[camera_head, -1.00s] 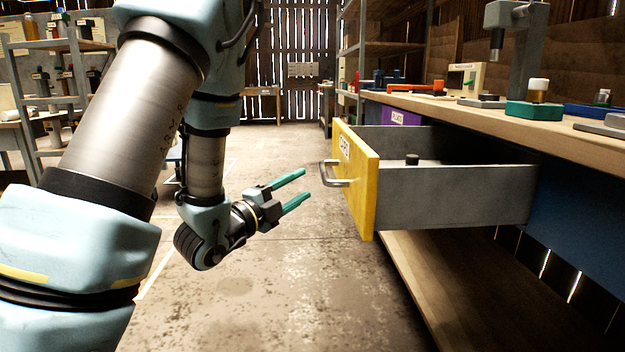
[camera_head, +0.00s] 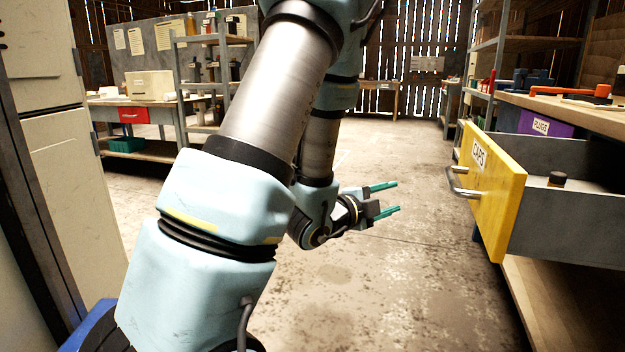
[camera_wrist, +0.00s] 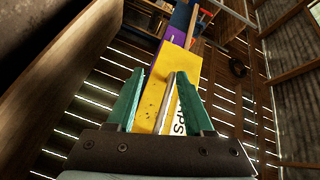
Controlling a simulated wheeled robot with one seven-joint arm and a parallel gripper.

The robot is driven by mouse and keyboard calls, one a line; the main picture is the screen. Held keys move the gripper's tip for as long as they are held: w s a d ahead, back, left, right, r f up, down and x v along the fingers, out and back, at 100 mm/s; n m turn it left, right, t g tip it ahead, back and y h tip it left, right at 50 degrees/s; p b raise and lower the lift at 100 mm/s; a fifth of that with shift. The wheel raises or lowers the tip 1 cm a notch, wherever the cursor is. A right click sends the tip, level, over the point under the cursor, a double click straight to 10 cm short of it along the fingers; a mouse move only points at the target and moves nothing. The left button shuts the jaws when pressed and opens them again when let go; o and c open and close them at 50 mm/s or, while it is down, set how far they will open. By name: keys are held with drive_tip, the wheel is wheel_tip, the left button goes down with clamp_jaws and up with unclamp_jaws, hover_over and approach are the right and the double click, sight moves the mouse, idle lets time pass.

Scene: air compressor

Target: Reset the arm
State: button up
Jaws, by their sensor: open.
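My gripper (camera_head: 392,199) is open and empty, with two teal fingers pointing right over bare floor in the head view. It is left of the yellow drawer (camera_head: 489,190) and apart from its handle (camera_head: 459,182). The drawer is labelled CAPS, stands pulled out from the bench, and has a small dark object (camera_head: 557,179) inside. In the wrist view the yellow drawer front (camera_wrist: 187,85) and its metal handle (camera_wrist: 168,100) show beyond and between the open fingers (camera_wrist: 161,98).
The workbench (camera_head: 570,110) with a purple PLUGS drawer (camera_head: 540,124) runs along the right. A shelf (camera_head: 215,75) and a table with a red drawer (camera_head: 133,115) are behind. The concrete floor (camera_head: 400,270) between is clear.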

drive_tip(key=w+a+f+n+g+y, duration=0.1)
drive_tip(key=w+a+f+n+y, duration=0.15)
drive_tip(key=a+n+y, duration=0.45)
drive_tip(key=w+a+f+n+y, duration=0.1)
drive_tip(key=a+f+n+y, duration=0.2)
drive_tip(key=a+n, duration=0.45)
drive_tip(key=s+a+n+g+y, duration=0.4)
drive_tip(key=s+a+n+g, duration=0.55)
drive_tip(key=s, duration=0.55)
wheel_tip(320, 180, up, 28)
drive_tip(key=a+t+p, duration=0.1)
drive_tip(key=t+p, duration=0.1)
drive_tip(key=p, duration=2.7)
drive_tip(key=shift+w+a+f, duration=0.15)
drive_tip(key=shift+w+a, duration=0.2)
drive_tip(key=shift+w, duration=0.05)
drive_tip(key=shift+w, duration=0.1)
